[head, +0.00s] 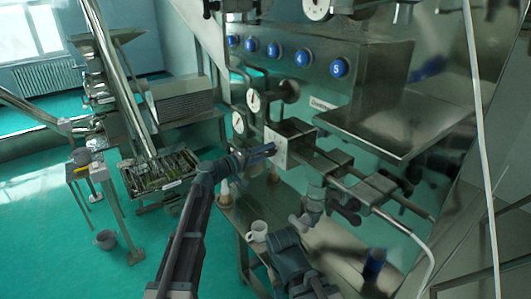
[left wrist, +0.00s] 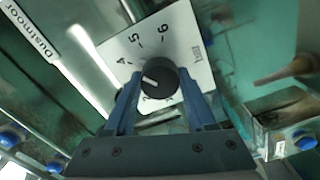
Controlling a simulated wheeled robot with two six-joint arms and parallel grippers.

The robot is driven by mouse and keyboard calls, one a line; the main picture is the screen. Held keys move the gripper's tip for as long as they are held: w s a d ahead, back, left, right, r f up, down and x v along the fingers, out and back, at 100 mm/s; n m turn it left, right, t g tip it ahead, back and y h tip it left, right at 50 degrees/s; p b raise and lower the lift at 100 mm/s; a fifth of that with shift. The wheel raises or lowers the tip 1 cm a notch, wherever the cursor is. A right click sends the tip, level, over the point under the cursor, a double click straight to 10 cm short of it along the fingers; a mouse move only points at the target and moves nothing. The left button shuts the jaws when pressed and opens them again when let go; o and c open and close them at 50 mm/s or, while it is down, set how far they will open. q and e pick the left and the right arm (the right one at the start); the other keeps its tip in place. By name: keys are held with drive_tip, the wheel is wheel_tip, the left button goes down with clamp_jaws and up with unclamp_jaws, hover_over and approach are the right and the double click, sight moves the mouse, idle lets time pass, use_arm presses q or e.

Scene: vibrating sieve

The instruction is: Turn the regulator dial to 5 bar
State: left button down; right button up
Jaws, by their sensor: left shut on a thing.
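The regulator's white dial plate (head: 275,147) faces my left gripper (head: 268,151) in the head view. In the left wrist view the plate (left wrist: 186,45) shows 4, 5 and 6 around a round black knob (left wrist: 160,84). The two blue fingers of my left gripper (left wrist: 158,92) are shut on the knob, one on each side. The knob's white mark points left and slightly up, near the 4 and short of the 5. Lower numbers are partly hidden by the knob and fingers. No fingertips of my right gripper show.
Blue numbered buttons (head: 302,58) line the panel above the regulator. Two round gauges (head: 253,101) sit to its left. A metal tray (head: 420,118) juts out at the right. A white mug (head: 257,231) stands on the bench below, with a blue object (head: 374,262) farther right.

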use_arm(q)
drive_tip(key=m, duration=0.4)
drive_tip(key=shift+s+m, duration=0.1)
drive_tip(key=shift+m, duration=0.2)
idle(0.4)
drive_tip(key=shift+c, duration=1.1)
unclamp_jaws()
drive_tip(key=v, duration=1.3)
drive_tip(key=shift+s+a, duration=0.25)
drive_tip(key=shift+a, duration=0.1)
